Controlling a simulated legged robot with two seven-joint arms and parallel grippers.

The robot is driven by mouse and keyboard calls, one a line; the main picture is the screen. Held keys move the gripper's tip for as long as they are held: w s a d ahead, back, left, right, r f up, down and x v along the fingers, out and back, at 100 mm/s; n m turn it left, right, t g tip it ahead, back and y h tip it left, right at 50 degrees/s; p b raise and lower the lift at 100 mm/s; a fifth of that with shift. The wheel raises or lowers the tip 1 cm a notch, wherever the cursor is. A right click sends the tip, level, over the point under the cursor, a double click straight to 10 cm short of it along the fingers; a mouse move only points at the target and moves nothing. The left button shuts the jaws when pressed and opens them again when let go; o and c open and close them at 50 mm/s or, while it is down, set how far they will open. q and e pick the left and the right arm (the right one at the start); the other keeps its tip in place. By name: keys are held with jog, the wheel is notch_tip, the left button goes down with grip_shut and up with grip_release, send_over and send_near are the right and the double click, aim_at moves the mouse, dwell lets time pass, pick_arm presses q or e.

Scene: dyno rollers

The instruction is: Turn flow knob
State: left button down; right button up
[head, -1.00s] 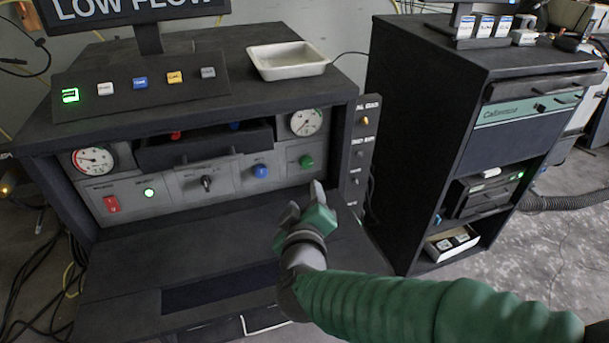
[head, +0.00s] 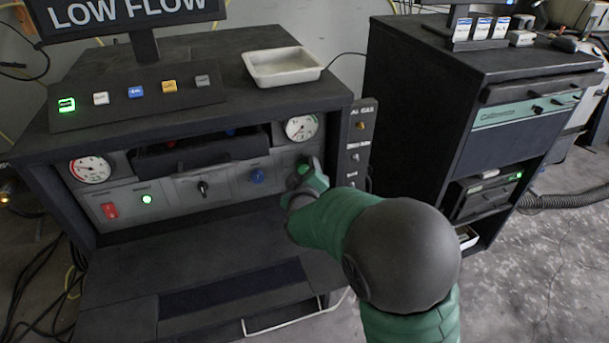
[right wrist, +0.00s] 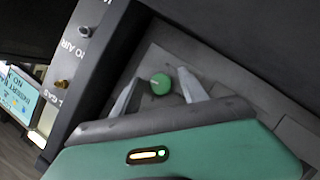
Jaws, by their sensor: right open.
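The control panel on the front of the black bench has a green knob at its right end (head: 303,169), a blue knob (head: 257,176) and a black selector knob (head: 203,187). The small labels are too blurred to tell which is the flow knob. My right gripper (head: 310,166) is at the green knob and partly covers it. In the right wrist view the green knob (right wrist: 160,84) shows between the two spread fingers of the gripper (right wrist: 157,90). I cannot tell whether either finger touches it. My left gripper is not in view.
A sign (head: 130,12) above the bench reads LOW FLOW. A white tray (head: 283,67) and a row of buttons (head: 135,92) sit on top. Two gauges (head: 301,128) flank the panel. A side panel with small valves (head: 356,145) juts out right of the green knob. A black cabinet (head: 425,110) stands further right.

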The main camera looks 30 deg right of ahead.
jog(key=shift+a+r, duration=0.1)
jog(key=shift+a, duration=0.15)
jog(key=shift+c, duration=0.5)
grip_shut()
